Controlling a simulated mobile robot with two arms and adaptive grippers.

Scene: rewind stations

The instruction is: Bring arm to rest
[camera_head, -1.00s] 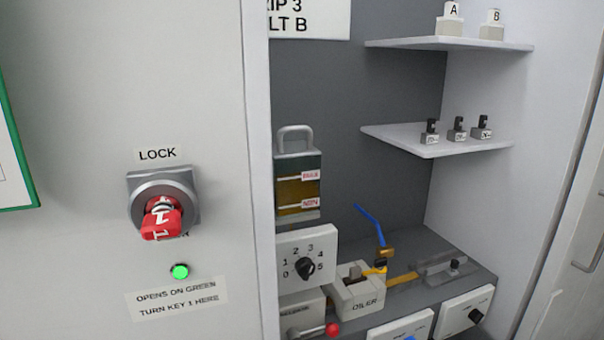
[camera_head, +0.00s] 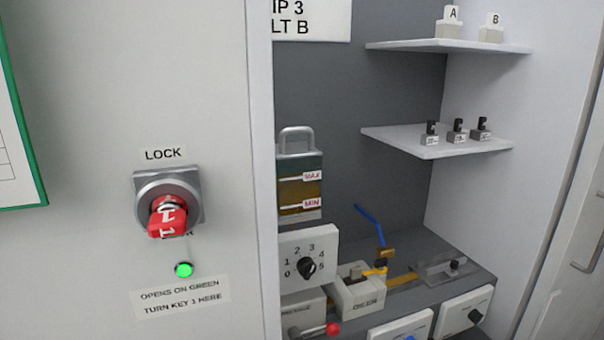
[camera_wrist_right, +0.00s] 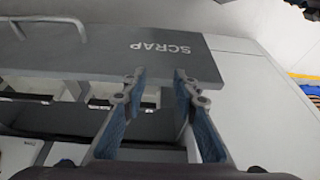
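My right gripper (camera_wrist_right: 160,82) shows in the right wrist view. Its two fingers stand apart with nothing between them, so it is open and empty. Beyond the fingertips is a grey panel marked SCRAP (camera_wrist_right: 160,48); I cannot tell how far off it is. Neither arm shows in the head view, and my left gripper is in no view. A red key (camera_head: 167,217) sits in the lock (camera_head: 142,204) on the white panel at left, above a lit green lamp (camera_head: 183,270).
Two shelves hold small blocks; the lower shelf (camera_head: 400,145) sticks out from the right wall. White compartments (camera_wrist_right: 72,120) lie below the SCRAP panel.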

